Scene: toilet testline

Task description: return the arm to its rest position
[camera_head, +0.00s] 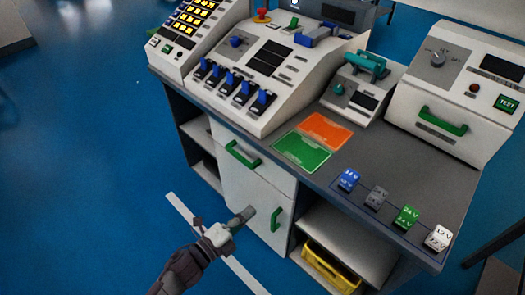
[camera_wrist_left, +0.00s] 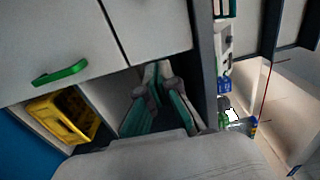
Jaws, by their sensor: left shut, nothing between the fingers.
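My left gripper (camera_head: 244,214) hangs in front of the bench's cabinet door, left of the green door handle (camera_head: 277,219). In the left wrist view its two fingers (camera_wrist_left: 157,68) meet at the tips, with nothing visible between them. A grey rounded part of my own arm fills the lower middle of that view. The gripper appears apart from the handle, though the exact gap to the door cannot be told. My right gripper is not in view.
The bench top (camera_head: 385,150) carries control panels, an orange card (camera_head: 326,130), a green card (camera_head: 302,152) and several labelled small blocks. A yellow crate (camera_head: 328,268) sits on the lower shelf; it also shows in the wrist view (camera_wrist_left: 62,116). Blue floor (camera_head: 80,180) is open at left.

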